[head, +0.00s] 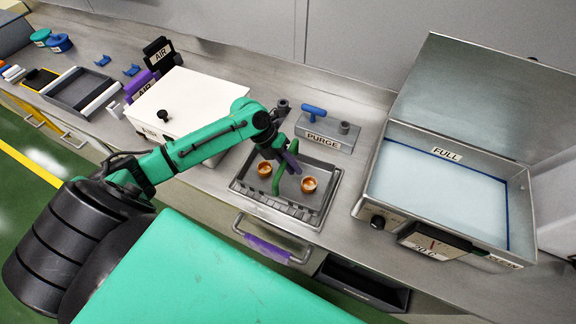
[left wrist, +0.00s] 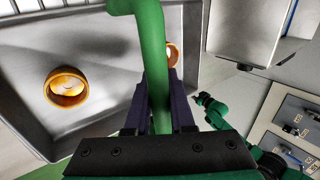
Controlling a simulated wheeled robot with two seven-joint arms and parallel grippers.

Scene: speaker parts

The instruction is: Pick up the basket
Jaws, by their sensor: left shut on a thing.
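The basket (head: 322,170) is a grey metal tray with a slotted front edge and a green handle (head: 276,186). It sits at the bench front in the head view; I cannot tell whether it touches the bench. Two orange ring-shaped parts (head: 309,184) (head: 264,169) are in it. My left gripper (head: 290,158), with purple fingers, is shut on the green handle above the basket. In the left wrist view the handle (left wrist: 152,50) runs between the fingers, with the basket floor (left wrist: 110,65) behind.
A PURGE block (head: 325,137) with a blue lever stands just behind the basket. An open-lidded FULL bath (head: 445,190) is to the right. A white box (head: 190,97) is to the left, under my left arm. Some bare bench lies between basket and bath.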

